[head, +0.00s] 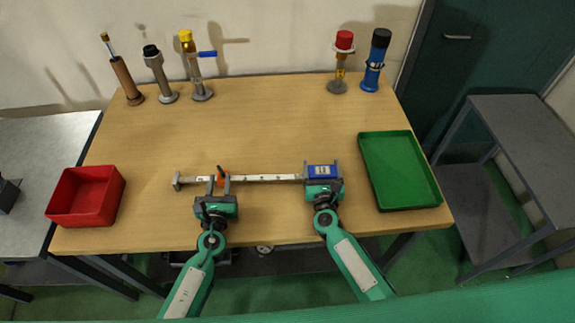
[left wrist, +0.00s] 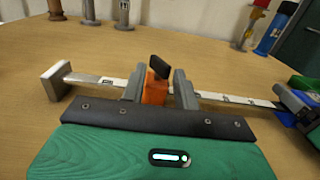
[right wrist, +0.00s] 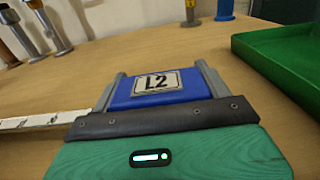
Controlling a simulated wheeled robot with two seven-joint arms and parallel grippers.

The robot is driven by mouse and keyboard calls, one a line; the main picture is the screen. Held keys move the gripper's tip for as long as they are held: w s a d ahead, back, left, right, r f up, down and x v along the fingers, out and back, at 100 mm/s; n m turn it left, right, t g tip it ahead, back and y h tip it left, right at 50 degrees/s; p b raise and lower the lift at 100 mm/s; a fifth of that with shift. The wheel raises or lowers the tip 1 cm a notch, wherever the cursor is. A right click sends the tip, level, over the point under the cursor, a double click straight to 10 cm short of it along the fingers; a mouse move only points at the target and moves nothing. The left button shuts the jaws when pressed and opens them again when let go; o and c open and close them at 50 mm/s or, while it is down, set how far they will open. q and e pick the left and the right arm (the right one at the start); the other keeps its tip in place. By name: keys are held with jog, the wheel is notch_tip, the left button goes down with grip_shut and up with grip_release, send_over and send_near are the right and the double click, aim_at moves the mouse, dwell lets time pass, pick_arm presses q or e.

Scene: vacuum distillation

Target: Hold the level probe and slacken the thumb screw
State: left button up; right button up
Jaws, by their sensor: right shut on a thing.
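The level probe is a long white marked bar (head: 262,178) with a grey end block (head: 177,181) at its left and a blue head (right wrist: 158,88) labelled L2 at its right. My right gripper (head: 322,171) is shut on the blue head, one finger at each side. An orange slider (left wrist: 156,88) sits on the bar, with a dark thumb screw (left wrist: 160,67) sticking up from it, tilted. My left gripper (head: 220,184) has its fingers apart on both sides of the orange slider. A narrow gap shows beside the slider. The slider's lower part is hidden by the left gripper.
A red bin (head: 86,196) stands at the table's left and a green tray (head: 400,171) at its right. Several upright instruments stand along the back edge, including a yellow-topped one (head: 194,65) and a blue one (head: 374,62). The wooden table's middle (head: 250,125) is clear.

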pick_arm(q)
jog(key=s, duration=0.5)
jog(key=shift+s+a, duration=0.25)
jog(key=w+d+r+g+h, duration=0.2)
jog(key=d+g+h, duration=0.3)
jog(key=d, duration=0.5)
jog(key=w+d+r+g+h, duration=0.3)
jog(key=d+g+h, duration=0.3)
jog(key=d+g, duration=0.2)
jog(key=shift+d+r+m+g+h, duration=0.3)
jog(key=shift+d+r+m, duration=0.1)
jog(key=shift+d+r, duration=0.5)
jog(key=shift+s, duration=0.1)
